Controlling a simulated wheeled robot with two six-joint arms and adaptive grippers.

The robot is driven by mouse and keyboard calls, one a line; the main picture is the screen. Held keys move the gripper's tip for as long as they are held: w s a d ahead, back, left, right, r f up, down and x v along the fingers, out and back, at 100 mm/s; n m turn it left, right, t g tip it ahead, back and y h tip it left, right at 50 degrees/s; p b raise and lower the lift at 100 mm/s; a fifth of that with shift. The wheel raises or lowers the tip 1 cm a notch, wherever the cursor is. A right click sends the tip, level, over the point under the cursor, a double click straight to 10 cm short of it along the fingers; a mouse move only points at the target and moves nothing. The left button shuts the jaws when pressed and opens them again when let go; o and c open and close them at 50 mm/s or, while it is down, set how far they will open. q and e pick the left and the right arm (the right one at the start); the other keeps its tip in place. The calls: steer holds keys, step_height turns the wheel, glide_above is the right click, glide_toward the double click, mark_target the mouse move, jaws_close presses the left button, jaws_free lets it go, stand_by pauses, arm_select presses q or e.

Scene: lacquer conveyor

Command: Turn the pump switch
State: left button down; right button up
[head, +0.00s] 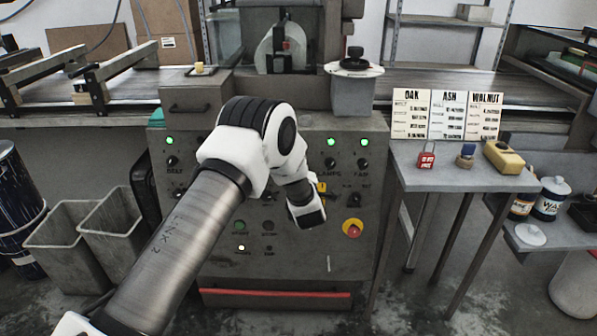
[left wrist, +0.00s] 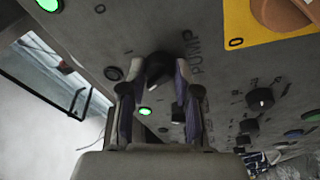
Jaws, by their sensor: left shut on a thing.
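The pump switch (left wrist: 159,62) is a dark knob on the grey control panel (head: 300,262), beside the printed word PUMP in the left wrist view. My left gripper (left wrist: 160,74) has one finger on each side of the knob and is shut on it. The fingers hide part of the knob, so its exact setting cannot be told. A lit green lamp (left wrist: 145,111) shows between the fingers. In the head view my left arm covers the middle of the panel and hides the pump switch and the fingertips. My right gripper is in neither view.
Other knobs, such as the one under the right lamp (head: 363,164), and a red emergency button (head: 353,229) share the panel. A yellow plate (left wrist: 240,28) is near the gripper. A side table (head: 425,153) stands right and grey bins (head: 65,240) stand left.

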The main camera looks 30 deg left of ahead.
arm_select(q)
steer(key=shift+n, duration=0.3)
steer(key=c, duration=0.8)
jaws_free()
steer(key=v, duration=1.2)
steer(key=shift+r, duration=0.1)
steer(key=shift+d, duration=0.1)
